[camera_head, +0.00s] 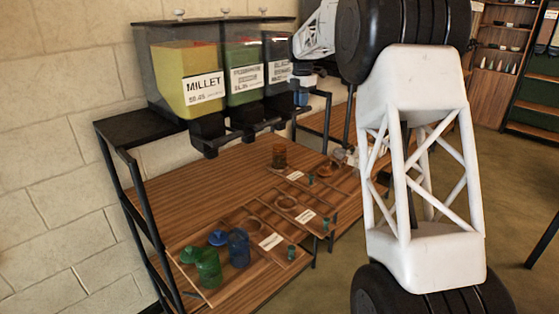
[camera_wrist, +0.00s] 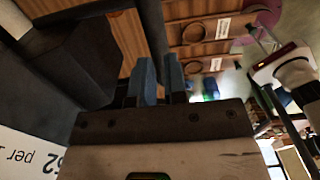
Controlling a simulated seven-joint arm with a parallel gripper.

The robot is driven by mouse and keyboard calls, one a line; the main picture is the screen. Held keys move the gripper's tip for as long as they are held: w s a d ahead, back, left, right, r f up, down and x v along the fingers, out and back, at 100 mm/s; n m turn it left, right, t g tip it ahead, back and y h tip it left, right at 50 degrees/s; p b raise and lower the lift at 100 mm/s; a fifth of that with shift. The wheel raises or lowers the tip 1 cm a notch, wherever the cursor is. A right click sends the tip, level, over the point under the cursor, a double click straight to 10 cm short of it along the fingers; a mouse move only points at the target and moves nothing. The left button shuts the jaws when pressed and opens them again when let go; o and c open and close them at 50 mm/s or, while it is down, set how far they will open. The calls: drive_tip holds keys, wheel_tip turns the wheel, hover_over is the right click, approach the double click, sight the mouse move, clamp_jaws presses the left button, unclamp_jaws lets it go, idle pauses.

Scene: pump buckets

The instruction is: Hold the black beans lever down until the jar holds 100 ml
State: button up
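The dispenser has a yellow bin marked MILLET (camera_head: 190,75), a green bin (camera_head: 243,65) and a dark bin (camera_head: 278,50) at its right end. The dark bin's label is too small to read, and my arm partly covers that end. My gripper (camera_head: 301,98) is low in front of the dark bin. Its two blue fingers (camera_wrist: 160,80) are close together, with a narrow dark gap between them. I see nothing held. The lever and any contact with it are hidden. An amber jar (camera_head: 279,155) stands open on the wooden shelf below; its fill level is not readable.
Dark chutes (camera_head: 207,130) stick out under the bins; a dark block (camera_wrist: 90,60) is close beside my fingers. A green jar (camera_head: 207,268) and blue jar (camera_head: 238,247) stand on the labelled wooden board (camera_head: 262,215). My arm covers the right side.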

drive_tip(key=shift+r, duration=2.5)
drive_tip(key=shift+s, duration=0.1)
drive_tip(key=s+d+r+m, duration=0.1)
drive_tip(key=s+d+m, duration=0.3)
drive_tip(key=s, duration=0.7)
drive_tip(key=s+d+r+m+t, duration=0.15)
drive_tip(key=s+m, duration=0.35)
drive_tip(key=s, duration=0.7)
drive_tip(key=s+d+r+m, duration=0.2)
drive_tip(key=s+m, duration=0.3)
drive_tip(key=s, duration=0.6)
drive_tip(key=s+d+f+m, duration=0.1)
drive_tip(key=s+f+m, duration=0.3)
drive_tip(key=s, duration=0.7)
drive_tip(key=s+d+f+m, duration=0.1)
drive_tip(key=s+f+m, duration=0.3)
drive_tip(key=s, duration=0.8)
drive_tip(key=s+d+f+m+t, duration=0.1)
drive_tip(key=s+f+m, duration=0.4)
drive_tip(key=s+f, duration=0.3)
drive_tip(key=s, duration=0.3)
drive_tip(key=shift+s+d, duration=0.2)
drive_tip(key=shift+s, duration=0.1)
